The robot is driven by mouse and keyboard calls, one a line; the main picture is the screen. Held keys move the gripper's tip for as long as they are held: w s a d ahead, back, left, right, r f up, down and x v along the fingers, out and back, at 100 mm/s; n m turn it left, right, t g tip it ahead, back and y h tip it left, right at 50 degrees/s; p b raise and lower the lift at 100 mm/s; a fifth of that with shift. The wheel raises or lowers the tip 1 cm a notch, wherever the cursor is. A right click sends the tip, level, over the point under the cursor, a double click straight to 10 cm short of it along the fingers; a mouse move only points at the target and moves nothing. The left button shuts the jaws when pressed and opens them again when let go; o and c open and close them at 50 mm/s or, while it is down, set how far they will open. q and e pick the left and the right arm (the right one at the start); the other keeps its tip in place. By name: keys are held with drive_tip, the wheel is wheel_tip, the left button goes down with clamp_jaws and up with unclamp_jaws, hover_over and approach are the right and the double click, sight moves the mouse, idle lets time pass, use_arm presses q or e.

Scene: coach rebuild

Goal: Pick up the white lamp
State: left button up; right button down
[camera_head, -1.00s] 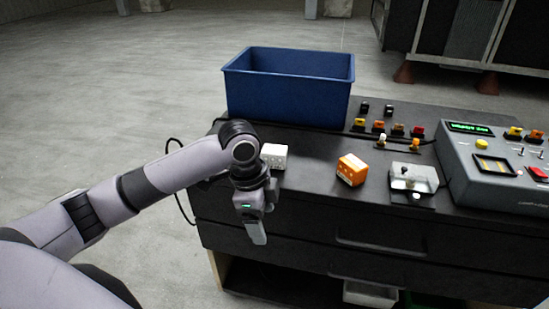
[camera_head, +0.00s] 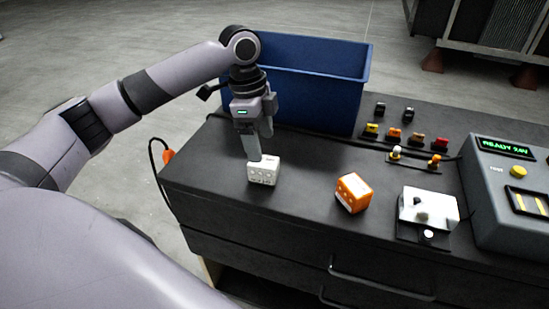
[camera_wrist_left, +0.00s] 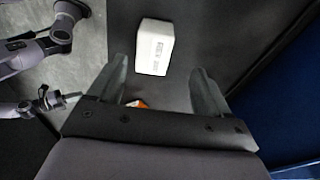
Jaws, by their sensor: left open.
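The white lamp (camera_head: 263,171) is a small white block with dark markings on its front, lying on the dark bench top near its left end. My left gripper (camera_head: 261,146) is open and points down just above and behind the lamp; in the head view a fingertip overlaps its top edge. In the left wrist view the lamp (camera_wrist_left: 154,47) shows whole, beyond the two spread fingertips and roughly centred between them. Nothing is between the fingers. I cannot tell whether a finger touches the lamp.
A blue bin (camera_head: 320,85) stands close behind my left gripper. An orange block (camera_head: 353,192) lies right of the lamp, then a white switch unit (camera_head: 428,207) and a grey console (camera_head: 510,200). Small coloured connectors sit behind. An orange-ended cable (camera_head: 167,156) hangs at the bench's left edge.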

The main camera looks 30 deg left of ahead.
sight(263, 164)
use_arm(q)
drive_tip(key=f, duration=0.4)
drive_tip(key=d+f, duration=0.1)
drive_tip(key=f, duration=0.2)
drive_tip(key=shift+s, duration=0.35)
drive_tip(key=c, duration=1.1)
drive_tip(key=shift+r, duration=0.15)
